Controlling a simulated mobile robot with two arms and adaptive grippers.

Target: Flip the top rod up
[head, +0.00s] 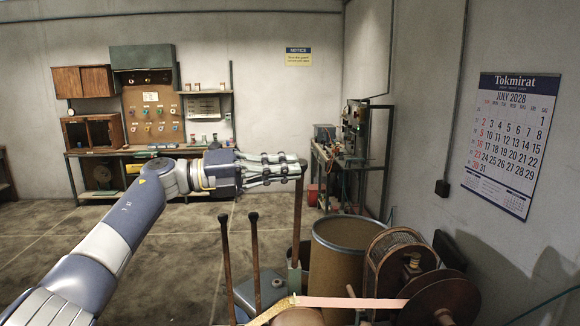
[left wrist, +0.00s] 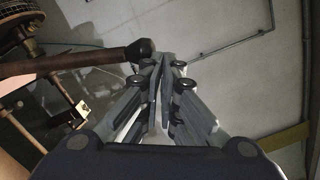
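A brown rod with a dark knob (head: 299,215) stands upright in the head view, taller than two other dark-tipped rods (head: 227,265) (head: 255,250) to its left. My left gripper (head: 295,170) points right, its fingertips at the tall rod's top. In the left wrist view a rod with a black knob (left wrist: 95,60) comes in from the left and ends beside my fingertips (left wrist: 163,62). The fingers are drawn together, with nothing seen between them. I cannot tell if they touch the rod. My right gripper is not in view.
Below is the winding machine with a wooden reel (head: 440,302), a wire-mesh drum (head: 400,262) and a pink tape strip (head: 350,302). A brown barrel (head: 335,270) stands behind it. A workbench (head: 130,152) is far back; the floor at left is clear.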

